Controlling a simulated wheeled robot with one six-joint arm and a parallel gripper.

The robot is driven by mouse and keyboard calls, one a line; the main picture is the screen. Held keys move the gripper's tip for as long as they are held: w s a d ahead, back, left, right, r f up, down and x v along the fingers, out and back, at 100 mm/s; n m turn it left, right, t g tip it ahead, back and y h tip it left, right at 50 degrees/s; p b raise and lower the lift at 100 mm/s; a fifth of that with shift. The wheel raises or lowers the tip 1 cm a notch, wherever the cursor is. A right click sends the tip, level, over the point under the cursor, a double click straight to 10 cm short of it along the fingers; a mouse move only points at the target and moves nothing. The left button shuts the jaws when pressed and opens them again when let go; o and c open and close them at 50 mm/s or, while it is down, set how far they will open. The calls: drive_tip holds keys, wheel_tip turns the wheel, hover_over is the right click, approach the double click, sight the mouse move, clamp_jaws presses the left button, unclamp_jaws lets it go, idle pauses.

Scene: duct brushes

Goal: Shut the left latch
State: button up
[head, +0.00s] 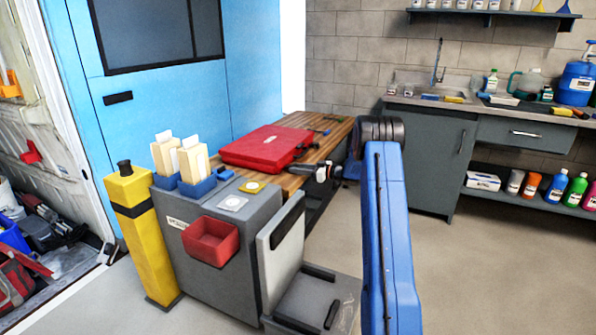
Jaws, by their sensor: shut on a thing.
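A closed red case (262,146) with a pale label lies flat on the wooden workbench (316,123). Its front side, with dark fittings (300,148), faces right. My gripper (297,169) reaches in from the right, low over the bench, with its tips at the near end of that front side. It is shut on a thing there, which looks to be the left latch. The latch itself is too small and too covered by the fingers to make out.
A grey cabinet (235,225) with a red bin (210,241) and blue holders stands before the bench, beside a yellow post (142,235). A few small tools lie on the bench's far end. Open floor lies to the right, before the sink counter (432,105).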

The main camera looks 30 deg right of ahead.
sight(294, 165)
drive_tip(key=shift+w+a+r+g+h, duration=0.15)
drive_tip(key=shift+r+g+h, duration=0.45)
drive_tip(key=shift+r+g, duration=0.3)
drive_tip(key=g+h, duration=0.1)
drive_tip(key=r+g, duration=0.1)
drive_tip(key=g+h, duration=0.1)
drive_tip(key=shift+w+a+r+h, duration=0.25)
drive_tip(key=shift+w+r+h, duration=0.05)
drive_tip(key=shift+w+r, duration=0.1)
drive_tip(key=shift+w+a+r+g+h, duration=0.25)
drive_tip(key=shift+w+r+g+h, duration=0.15)
drive_tip(key=shift+g+h, duration=0.4)
drive_tip(key=shift+w+a+r+g+h, duration=0.35)
drive_tip(key=shift+g+h, duration=0.2)
drive_tip(key=shift+g, duration=0.35)
drive_tip(key=shift+w+a+r+g+h, duration=0.25)
drive_tip(key=shift+g+h, duration=0.3)
drive_tip(key=shift+g, duration=0.35)
drive_tip(key=o, duration=0.7)
drive_tip(key=shift+f, duration=0.1)
drive_tip(key=shift+o, duration=0.2)
